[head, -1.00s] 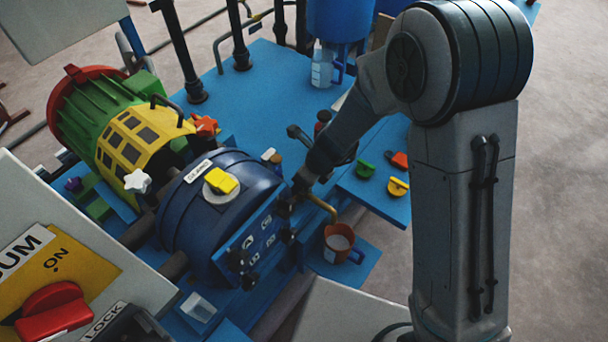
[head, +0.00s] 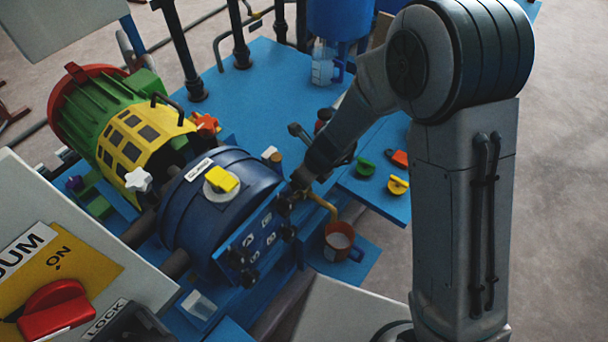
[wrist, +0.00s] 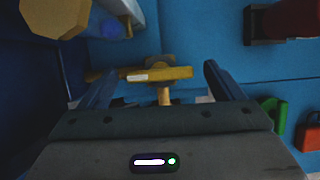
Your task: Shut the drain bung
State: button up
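A brass-yellow crossbar handle on a short stem (wrist: 172,73), which looks like the drain bung, sits low beside the dark blue vessel in the wrist view. My gripper (wrist: 161,77) is open, with one finger on each side of the stem and the bar lying between and ahead of the fingertips. I cannot tell whether either finger touches it. In the head view, my forearm reaches to the right side of the dark blue vessel (head: 190,222); my fingertips and the handle are hidden there. A brass spout (head: 321,203) curves out below my wrist.
An orange-brown cup (head: 338,243) stands below the spout. Green, yellow and red pieces (head: 397,186) lie on the blue deck at right. In the wrist view, a large tan knob (wrist: 58,15) is close at upper left, and a dark red block (wrist: 285,22) is at upper right.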

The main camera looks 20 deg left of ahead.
jog(key=p+v, duration=0.6)
jog(key=v, duration=0.7)
jog(key=shift+r, duration=0.35)
jog(key=shift+d+r, duration=0.1)
jog(key=shift+d, duration=0.05)
